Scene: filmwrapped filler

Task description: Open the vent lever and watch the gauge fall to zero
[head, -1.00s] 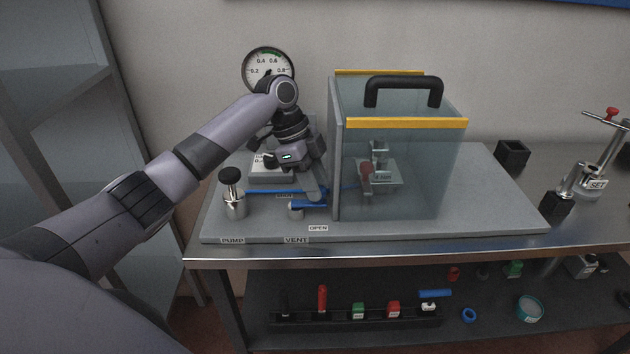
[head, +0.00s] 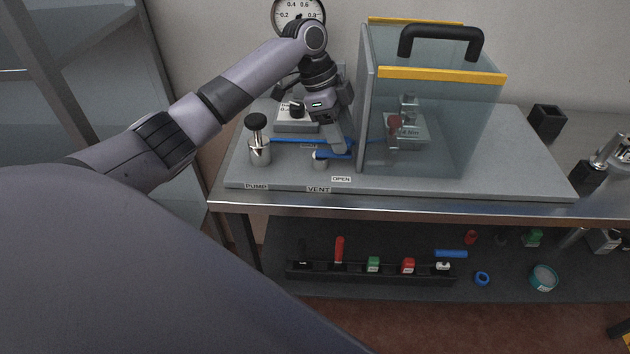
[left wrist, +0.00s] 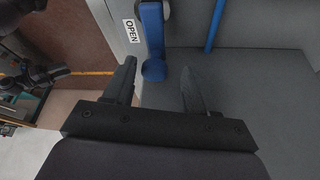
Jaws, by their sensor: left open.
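The vent lever (head: 336,154) is a blue handle on a small metal post behind the VENT label (head: 319,189), pointing right. The OPEN label (head: 341,179) lies in front of it. My left gripper (head: 341,149) is open at the lever's free end, pointing down. In the left wrist view the lever's rounded end (left wrist: 153,69) shows between the open fingertips (left wrist: 158,66); I cannot tell whether they touch it. The gauge (head: 298,14) is on the wall, cut by the top edge; my arm covers its lower part and I cannot read its needle. My right gripper is not in view.
A clear chamber (head: 455,105) with yellow edges and a black handle stands right of my gripper. The pump knob (head: 257,122) stands left. A blue tube (head: 283,140) runs behind the lever. Tools lie on the lower shelf (head: 385,285).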

